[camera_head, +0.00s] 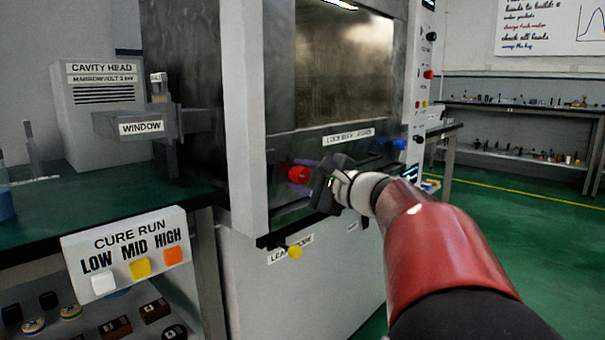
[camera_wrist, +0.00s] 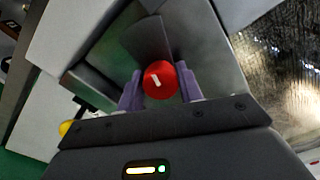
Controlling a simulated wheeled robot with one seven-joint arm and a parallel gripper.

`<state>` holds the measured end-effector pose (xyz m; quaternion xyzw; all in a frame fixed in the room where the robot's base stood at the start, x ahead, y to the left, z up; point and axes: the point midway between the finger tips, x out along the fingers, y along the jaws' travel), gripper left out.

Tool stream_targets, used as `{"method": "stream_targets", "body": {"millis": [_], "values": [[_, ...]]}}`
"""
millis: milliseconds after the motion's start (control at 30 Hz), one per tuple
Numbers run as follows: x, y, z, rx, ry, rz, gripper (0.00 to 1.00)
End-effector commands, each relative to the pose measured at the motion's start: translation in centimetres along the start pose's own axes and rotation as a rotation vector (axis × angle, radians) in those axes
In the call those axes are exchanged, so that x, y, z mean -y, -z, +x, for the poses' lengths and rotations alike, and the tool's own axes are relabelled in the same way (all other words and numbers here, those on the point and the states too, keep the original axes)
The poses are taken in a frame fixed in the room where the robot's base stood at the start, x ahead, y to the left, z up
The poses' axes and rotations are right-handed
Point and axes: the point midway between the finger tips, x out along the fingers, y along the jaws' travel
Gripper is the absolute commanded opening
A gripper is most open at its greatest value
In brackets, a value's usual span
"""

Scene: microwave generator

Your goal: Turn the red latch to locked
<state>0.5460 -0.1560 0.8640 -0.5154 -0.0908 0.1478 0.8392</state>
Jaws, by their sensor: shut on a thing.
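The red latch (camera_head: 299,174) is a round red knob on the front of the grey cabinet, below its dark window. In the wrist view the red latch (camera_wrist: 160,80) has a short white mark on its face, tilted from upright. My gripper (camera_head: 316,182) reaches it from the right. In the wrist view my gripper's two purple fingers (camera_wrist: 161,88) stand on either side of the knob and are shut on it. The finger contact is partly hidden in the head view.
A yellow knob (camera_head: 295,252) is below the red latch. A bench with a CURE RUN button panel (camera_head: 130,255) stands at left. Green floor is open at right.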

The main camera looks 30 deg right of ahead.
Motion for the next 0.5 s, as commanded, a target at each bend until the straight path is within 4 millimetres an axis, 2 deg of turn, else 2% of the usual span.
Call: {"method": "stream_targets", "body": {"millis": [200,500], "values": [[0.18,-0.22,0.04,0.003,0.000,0.159,0.13],[0.10,-0.15,0.03,0.003,0.001,0.295,0.13]]}}
